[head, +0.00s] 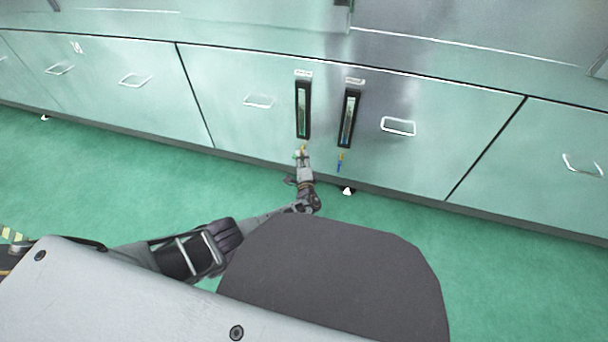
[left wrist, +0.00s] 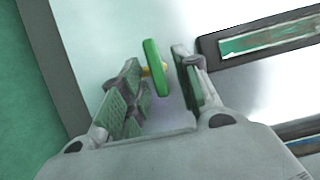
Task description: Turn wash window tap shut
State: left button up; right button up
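A tap with a flat green handle (left wrist: 154,67) and a brass stem sits below the left of two upright sight windows (head: 303,108) on the cabinet front. My left gripper (head: 302,158) is at this tap. In the left wrist view its two padded fingers stand apart on either side of the green handle, with a gap to each. The handle looks tilted slightly in that view. A second tap with a blue handle (head: 340,164) hangs below the right sight window (head: 348,118). My right gripper is not in view.
The cabinet front has several wire drawer handles, such as one (head: 398,126) right of the windows. Small labels (head: 303,74) above the windows are too small to read. A small white-topped object (head: 347,190) is at the cabinet's foot. Green floor (head: 500,270) is clear on the right.

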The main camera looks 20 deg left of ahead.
pick_arm(q)
jog(key=shift+s, duration=0.15)
jog(key=v, duration=1.1)
jog(key=shift+s, duration=0.25)
dwell(0.3)
jog(key=shift+d, duration=0.15)
dwell(0.5)
